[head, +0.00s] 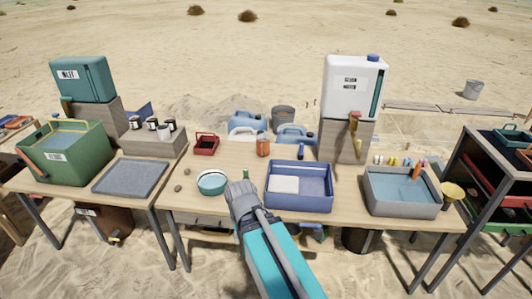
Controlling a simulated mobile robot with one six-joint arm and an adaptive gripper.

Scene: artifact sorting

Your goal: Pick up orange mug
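A small orange vessel (262,148), which looks like the orange mug, stands at the back of the middle table (225,157). Its handle is too small to make out. My gripper (240,188) is over the front of the table, nearer the camera than the orange vessel and a little left of it, clearly apart from it. The fingers are too small and dark to show whether they are open or shut.
A teal bowl (211,182) is just left of my gripper, and a blue bin (299,206) with a pale item is to its right. A grey water basin (401,208) stands further right.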

